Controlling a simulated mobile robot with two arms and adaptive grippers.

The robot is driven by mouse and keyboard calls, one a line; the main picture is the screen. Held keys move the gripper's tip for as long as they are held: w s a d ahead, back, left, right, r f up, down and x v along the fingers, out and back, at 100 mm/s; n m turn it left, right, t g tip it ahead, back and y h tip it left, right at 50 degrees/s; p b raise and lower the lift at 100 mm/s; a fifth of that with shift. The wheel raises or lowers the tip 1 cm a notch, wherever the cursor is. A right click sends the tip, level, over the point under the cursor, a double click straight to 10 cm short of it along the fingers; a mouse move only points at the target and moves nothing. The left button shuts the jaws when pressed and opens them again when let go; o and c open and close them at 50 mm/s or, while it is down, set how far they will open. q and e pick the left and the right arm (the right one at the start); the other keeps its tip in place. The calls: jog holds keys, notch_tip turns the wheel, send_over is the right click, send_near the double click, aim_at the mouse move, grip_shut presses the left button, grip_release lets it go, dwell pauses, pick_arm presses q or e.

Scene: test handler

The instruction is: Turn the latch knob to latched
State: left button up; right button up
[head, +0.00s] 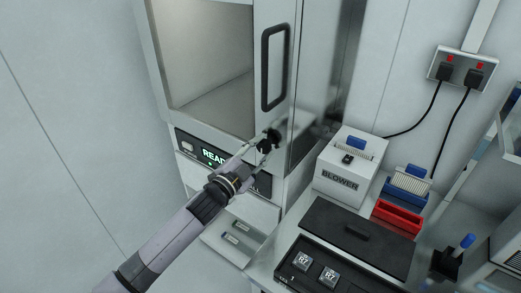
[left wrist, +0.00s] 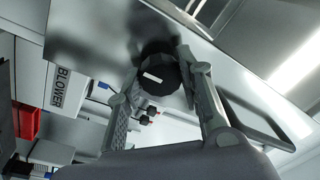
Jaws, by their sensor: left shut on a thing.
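The black latch knob (head: 274,134) sits on the front of the grey handler cabinet, below the door's tall dark handle (head: 273,67). My left gripper (head: 262,145) reaches up to it from the lower left and is shut on it. In the left wrist view the knob (left wrist: 160,76) is between the two fingers of my left gripper (left wrist: 158,65), with a white mark on its face. The mark looks slightly tilted in that view. Part of the knob's rim is hidden by the fingers. My right gripper is not in view.
A lit display (head: 213,157) reading "READ…" is partly hidden by my left arm. Right of the cabinet stand a white blower box (head: 343,185), a red tray (head: 394,218) and a dark lidded case (head: 345,240) on the bench. Open floor shows at the lower left.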

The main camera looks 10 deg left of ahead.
pick_arm(q)
jog(key=o, duration=1.2)
jog(key=shift+c, duration=0.2)
jog(key=v, duration=1.2)
